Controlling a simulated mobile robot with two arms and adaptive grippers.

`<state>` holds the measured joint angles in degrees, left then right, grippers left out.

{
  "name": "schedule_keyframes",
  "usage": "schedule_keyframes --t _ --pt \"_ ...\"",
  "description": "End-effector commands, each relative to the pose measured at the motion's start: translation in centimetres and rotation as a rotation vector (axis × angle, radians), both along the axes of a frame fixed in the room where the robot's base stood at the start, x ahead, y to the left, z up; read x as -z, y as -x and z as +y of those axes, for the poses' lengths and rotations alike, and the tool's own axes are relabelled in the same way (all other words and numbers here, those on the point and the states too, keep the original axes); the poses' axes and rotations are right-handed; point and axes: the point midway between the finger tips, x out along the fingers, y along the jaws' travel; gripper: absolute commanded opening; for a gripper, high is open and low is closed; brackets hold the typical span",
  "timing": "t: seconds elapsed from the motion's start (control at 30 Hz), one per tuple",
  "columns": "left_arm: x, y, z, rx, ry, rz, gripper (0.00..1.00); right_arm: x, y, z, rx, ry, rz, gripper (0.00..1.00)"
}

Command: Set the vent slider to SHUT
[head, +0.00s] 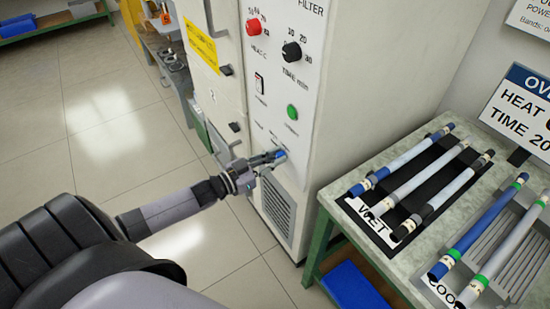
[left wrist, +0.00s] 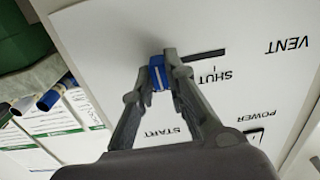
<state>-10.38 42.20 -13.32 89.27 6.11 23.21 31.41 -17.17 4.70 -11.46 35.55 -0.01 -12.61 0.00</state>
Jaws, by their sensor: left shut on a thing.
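The vent slider's blue knob (left wrist: 157,76) sits in the left wrist view at the left end of a dark slot (left wrist: 205,54). The SHUT label (left wrist: 209,77), upside down there, has its tick near the slot's right end, apart from the knob. My left gripper (left wrist: 159,66) is shut on the knob, one finger on each side. In the head view my left gripper (head: 268,160) reaches the lower part of the oven's white control panel (head: 308,100), the blue knob at its tips. Any label at the knob's end is hidden. My right gripper is out of view.
The panel has a red knob (head: 253,26), a black knob (head: 291,52) and a green button (head: 292,111) above the gripper. A vent grille (head: 278,208) lies below. A bench (head: 352,177) with racks of rods stands at the right. Open floor lies left.

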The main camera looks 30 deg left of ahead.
Motion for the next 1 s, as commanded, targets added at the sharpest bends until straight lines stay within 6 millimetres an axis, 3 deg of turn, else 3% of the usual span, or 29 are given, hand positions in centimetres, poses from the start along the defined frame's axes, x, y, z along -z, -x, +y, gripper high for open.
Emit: schedule_keyframes --t 0.43,0.77,1.0 --pt "0.1 0.0 0.1 0.001 0.0 0.0 0.0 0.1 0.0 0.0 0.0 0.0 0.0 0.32" --pt "0.3 -2.2 5.3 -0.001 -0.004 -0.001 0.0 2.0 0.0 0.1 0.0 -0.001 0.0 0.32" --pt "-0.1 -2.5 6.1 -0.003 0.0 -0.001 0.0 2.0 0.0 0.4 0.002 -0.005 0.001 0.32"
